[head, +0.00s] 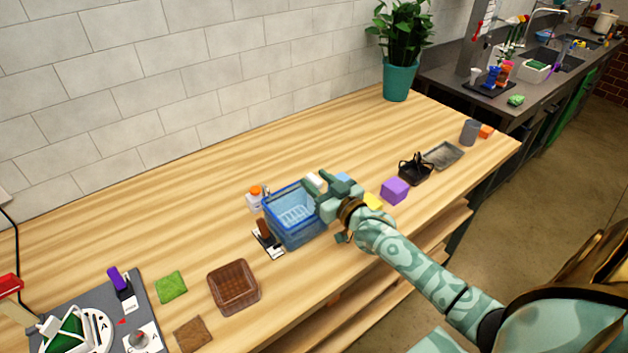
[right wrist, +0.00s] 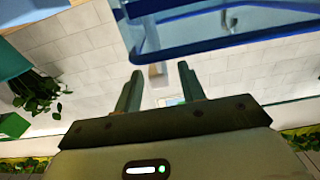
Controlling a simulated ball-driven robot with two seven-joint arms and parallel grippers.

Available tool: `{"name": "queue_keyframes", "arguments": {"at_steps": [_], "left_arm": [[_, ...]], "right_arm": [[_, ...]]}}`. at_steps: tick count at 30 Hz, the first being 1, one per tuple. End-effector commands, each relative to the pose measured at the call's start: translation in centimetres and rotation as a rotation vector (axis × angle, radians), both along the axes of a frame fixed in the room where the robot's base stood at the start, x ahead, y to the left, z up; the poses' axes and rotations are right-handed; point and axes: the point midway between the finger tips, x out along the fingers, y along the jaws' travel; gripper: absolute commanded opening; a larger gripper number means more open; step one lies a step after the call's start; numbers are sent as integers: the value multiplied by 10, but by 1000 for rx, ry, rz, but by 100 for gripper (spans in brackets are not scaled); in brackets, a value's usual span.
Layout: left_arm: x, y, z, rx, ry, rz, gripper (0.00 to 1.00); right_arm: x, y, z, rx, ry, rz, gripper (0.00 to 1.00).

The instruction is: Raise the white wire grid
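The white wire grid (head: 295,216) lies inside a clear blue bin (head: 297,240) on the wooden table, seen through the water-like blue. My right gripper (head: 322,186) is over the bin's right back side, and its palm hides part of that rim. In the right wrist view its two fingers (right wrist: 158,86) stand apart. A pale piece (right wrist: 157,73) shows between the fingertips; I cannot tell what it is or whether they touch it. The bin's blue wall (right wrist: 220,48) fills the top of that view. My left gripper is not in view.
A white bottle with an orange cap (head: 254,199) stands left of the bin, a dark brush on a card (head: 267,240) in front. A brown basket (head: 234,286) is at front left. A purple block (head: 395,190) and black caddy (head: 415,169) are to the right.

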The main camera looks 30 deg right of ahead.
Motion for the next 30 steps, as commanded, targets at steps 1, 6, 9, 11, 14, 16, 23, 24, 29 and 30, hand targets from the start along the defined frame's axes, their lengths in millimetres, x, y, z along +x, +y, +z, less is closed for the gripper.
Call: {"name": "queue_keyframes", "arguments": {"at_steps": [1,6,9,11,14,16,23,24,29,30], "left_arm": [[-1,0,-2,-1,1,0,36],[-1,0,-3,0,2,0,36],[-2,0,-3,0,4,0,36],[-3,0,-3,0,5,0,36],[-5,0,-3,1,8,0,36],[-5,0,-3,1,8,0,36],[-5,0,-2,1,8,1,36],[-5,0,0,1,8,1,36],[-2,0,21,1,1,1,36],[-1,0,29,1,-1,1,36]], "right_arm": [[6,0,-1,0,0,0,40],[15,1,0,0,1,0,40],[16,1,0,0,1,0,40],[16,1,0,0,1,0,40],[15,1,0,0,1,0,34],[15,1,0,0,1,0,15],[15,1,1,0,1,0,0],[15,1,3,0,0,0,0],[15,1,25,-1,-2,0,0],[15,1,33,-1,-3,0,0]]}}
